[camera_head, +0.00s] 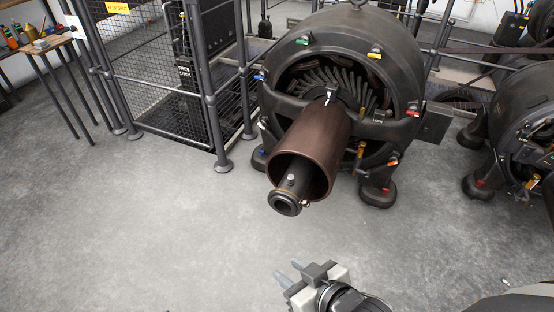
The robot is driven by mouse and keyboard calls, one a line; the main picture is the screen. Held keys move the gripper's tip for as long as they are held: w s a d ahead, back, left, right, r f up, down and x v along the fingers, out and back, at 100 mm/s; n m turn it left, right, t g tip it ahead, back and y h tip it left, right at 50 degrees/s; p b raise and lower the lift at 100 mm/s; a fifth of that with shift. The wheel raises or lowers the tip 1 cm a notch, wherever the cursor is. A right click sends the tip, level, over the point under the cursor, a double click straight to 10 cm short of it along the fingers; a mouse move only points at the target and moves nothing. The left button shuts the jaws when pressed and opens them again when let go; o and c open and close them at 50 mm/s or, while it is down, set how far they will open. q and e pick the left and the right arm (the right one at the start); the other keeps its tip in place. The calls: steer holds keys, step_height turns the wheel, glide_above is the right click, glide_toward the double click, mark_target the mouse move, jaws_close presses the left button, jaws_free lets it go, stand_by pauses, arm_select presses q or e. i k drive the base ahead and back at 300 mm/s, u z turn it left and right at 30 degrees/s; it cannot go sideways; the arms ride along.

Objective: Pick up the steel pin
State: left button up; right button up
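My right gripper (289,271) is low in the head view, over the bare floor in front of the dynamo. Its two pale fingers are apart, with nothing seen between them. A tiny bright metallic piece (505,282) lies on the floor at the lower right, well to the right of this gripper. It may be the steel pin, but it is too small to be sure. Another small pale metal piece (329,96) stands at the top of the brown cylinder (318,142) on the dynamo; I cannot tell what it is. My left gripper is not in view.
The large dark dynamo (396,62) stands at the middle back, its cylinder and shaft end (285,203) jutting forward. A second dynamo (515,105) is at the right edge. A mesh cage (150,60) and a table with bottles (40,46) are left. The front floor (150,230) is clear.

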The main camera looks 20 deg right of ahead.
mark_target(291, 178)
steer(key=z, duration=0.65)
steer(key=i, duration=1)
steer(key=z, duration=0.8)
